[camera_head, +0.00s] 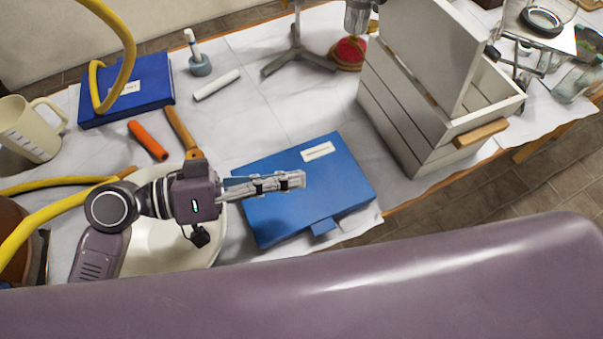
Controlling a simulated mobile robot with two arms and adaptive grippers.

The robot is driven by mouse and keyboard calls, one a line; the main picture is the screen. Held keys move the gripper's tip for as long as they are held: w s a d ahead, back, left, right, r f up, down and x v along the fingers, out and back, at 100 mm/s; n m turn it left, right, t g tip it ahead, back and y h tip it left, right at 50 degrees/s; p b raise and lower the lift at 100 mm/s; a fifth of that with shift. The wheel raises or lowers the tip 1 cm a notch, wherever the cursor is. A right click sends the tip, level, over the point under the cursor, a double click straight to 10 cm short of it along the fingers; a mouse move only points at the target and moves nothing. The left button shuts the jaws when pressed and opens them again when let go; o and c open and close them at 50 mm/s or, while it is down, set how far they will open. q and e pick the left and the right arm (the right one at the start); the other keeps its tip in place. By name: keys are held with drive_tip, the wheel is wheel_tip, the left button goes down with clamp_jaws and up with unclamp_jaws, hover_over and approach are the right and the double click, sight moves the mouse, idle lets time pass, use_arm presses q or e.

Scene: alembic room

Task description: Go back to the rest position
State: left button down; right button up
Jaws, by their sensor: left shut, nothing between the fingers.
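My left gripper (292,181) comes in from the left on my purple and grey arm. Its fingers are shut with nothing between them. In the picture it lies over the blue box (325,205) with a white label; I cannot tell how high above the lid it is. The wrist and forearm cover part of a cream bowl (222,240). My right gripper is not in view.
A white wooden crate (400,118) with its lid raised stands at the right. A beige jug (27,128), a dark blue box (150,85), an orange cylinder (147,140) and a stand (297,55) are on the table. Yellow hoses loop at the left.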

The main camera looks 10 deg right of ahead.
use_arm(q)
drive_tip(key=shift+s+a+r, duration=0.1)
drive_tip(key=shift+a+r, duration=0.05)
drive_tip(key=shift+a, duration=0.7)
drive_tip(key=shift+s+a+r, duration=0.1)
drive_tip(key=shift+a+r, duration=0.05)
drive_tip(key=shift+a, duration=0.7)
drive_tip(key=shift+s+a+r, duration=0.1)
drive_tip(key=shift+a+r, duration=0.05)
drive_tip(key=shift+a, duration=0.7)
